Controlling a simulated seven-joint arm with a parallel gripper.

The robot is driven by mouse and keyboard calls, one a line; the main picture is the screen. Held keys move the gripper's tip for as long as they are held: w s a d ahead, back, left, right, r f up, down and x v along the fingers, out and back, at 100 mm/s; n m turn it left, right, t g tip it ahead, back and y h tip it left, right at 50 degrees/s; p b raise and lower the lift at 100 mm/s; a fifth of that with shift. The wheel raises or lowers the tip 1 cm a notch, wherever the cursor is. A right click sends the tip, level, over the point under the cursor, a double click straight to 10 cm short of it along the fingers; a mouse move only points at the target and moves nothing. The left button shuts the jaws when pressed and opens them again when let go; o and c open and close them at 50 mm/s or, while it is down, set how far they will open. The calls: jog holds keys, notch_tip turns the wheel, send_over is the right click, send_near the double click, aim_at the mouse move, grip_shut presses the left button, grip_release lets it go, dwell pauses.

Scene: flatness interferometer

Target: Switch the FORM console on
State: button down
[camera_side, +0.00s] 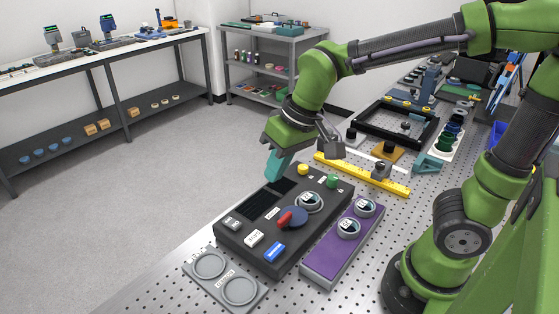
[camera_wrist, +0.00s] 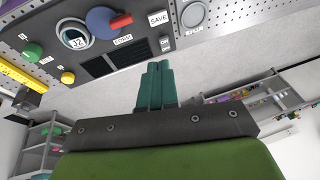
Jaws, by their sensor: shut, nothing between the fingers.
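The FORM console (camera_side: 245,255) is a dark grey box on the perforated bench. It carries a blue knob with a red pointer (camera_side: 292,218), a round dial, a yellow button (camera_side: 303,169), a green button (camera_side: 332,181), a blue key (camera_side: 274,252) and a white key (camera_side: 254,239). A small switch (camera_side: 232,223) sits near its left corner. Contact is unclear.
A purple box (camera_side: 318,262) with two dials stands right of the console, and a grey plate (camera_side: 258,296) with two rings lies in front. A yellow bar (camera_side: 362,176) lies behind. Shelves stand beyond the open floor at left.

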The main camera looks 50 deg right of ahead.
jog(key=n+g+h, duration=0.1)
jog(key=h, duration=0.1)
send_over(234, 224)
jog(key=s, duration=0.3)
jog(key=x, duration=0.9)
jog(key=s+x, duration=0.1)
jog(key=x, duration=0.3)
jog(key=shift+w+a+f, duration=0.1)
jog(key=shift+w+f, duration=0.05)
jog(key=shift+f, duration=0.9)
